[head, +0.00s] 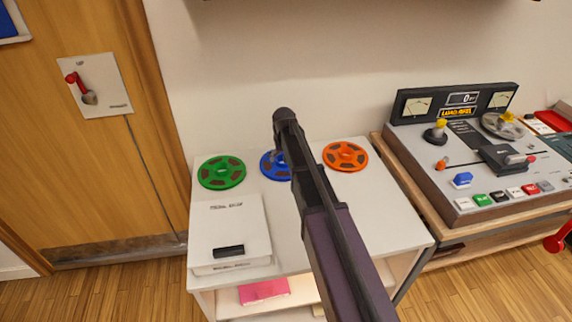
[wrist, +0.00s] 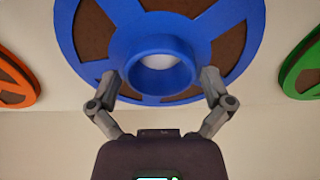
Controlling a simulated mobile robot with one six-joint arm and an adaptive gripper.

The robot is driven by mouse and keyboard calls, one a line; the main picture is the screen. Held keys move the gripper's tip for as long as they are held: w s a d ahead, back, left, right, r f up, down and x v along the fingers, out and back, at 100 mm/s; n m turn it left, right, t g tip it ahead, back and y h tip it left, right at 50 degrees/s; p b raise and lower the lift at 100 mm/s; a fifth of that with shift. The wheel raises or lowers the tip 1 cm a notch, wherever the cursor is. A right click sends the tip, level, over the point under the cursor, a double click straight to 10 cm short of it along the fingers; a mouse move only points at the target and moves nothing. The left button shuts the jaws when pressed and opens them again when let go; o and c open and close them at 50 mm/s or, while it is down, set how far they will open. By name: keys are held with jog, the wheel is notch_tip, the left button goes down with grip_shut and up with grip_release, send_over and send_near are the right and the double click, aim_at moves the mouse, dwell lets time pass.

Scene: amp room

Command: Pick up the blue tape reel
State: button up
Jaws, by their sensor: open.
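The blue tape reel (head: 268,165) lies flat on the white table between a green and an orange reel. My arm covers part of it in the head view. In the wrist view the blue reel (wrist: 160,25) fills the top middle, with its raised round hub in the centre. My gripper (wrist: 160,78) is open, with one finger on each side of the hub. I cannot tell whether the fingers touch the hub or the reel. My gripper's fingers are hidden behind my arm in the head view.
The green reel (head: 221,172) and orange reel (head: 345,156) lie on either side on the white table (head: 380,215). A white box (head: 230,230) stands at its front left. A control console (head: 470,150) stands to the right. A wooden door (head: 100,170) is at left.

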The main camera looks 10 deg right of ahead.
jog(key=c, duration=1)
jog(key=shift+r, duration=0.1)
notch_tip(320, 180, up, 3)
jog(key=p, duration=0.3)
jog(key=shift+r+p, duration=0.2)
jog(key=shift+p, duration=0.1)
jog(key=s+d, duration=0.2)
jog(key=s, duration=0.3)
jog(key=s+d+r+p, duration=0.1)
jog(key=s+d, duration=0.1)
jog(key=s, duration=0.3)
jog(key=s+d, duration=0.2)
jog(key=s, duration=0.2)
jog(key=shift+s+d+r, duration=0.15)
jog(key=shift+s+r, duration=0.05)
jog(key=shift+s, duration=0.2)
